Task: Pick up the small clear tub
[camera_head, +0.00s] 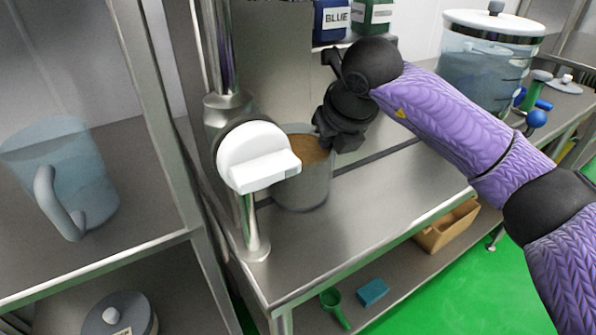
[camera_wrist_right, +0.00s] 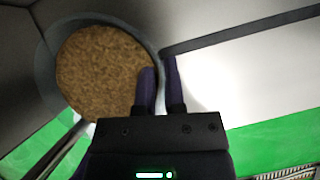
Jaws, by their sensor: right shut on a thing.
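The small clear tub (camera_head: 302,188) holds a brown, grainy filling and stands upright at the left end of the steel table, partly hidden behind a white-headed steel fixture. My right gripper (camera_head: 328,142) reaches down to the tub's right rim. In the right wrist view the gripper's dark fingers (camera_wrist_right: 160,88) are closed on the tub's wall, one finger inside over the brown filling (camera_wrist_right: 100,70) and one outside. I cannot tell whether the tub is lifted off the table. My left gripper is not in view.
The white-headed fixture (camera_head: 255,155) stands close in front of the tub. A clear jug (camera_head: 62,170) is on the left shelf. Blue and green labelled containers (camera_head: 335,20) stand behind my arm. A large lidded clear container (camera_head: 485,70) is at the back right. The table's front right is clear.

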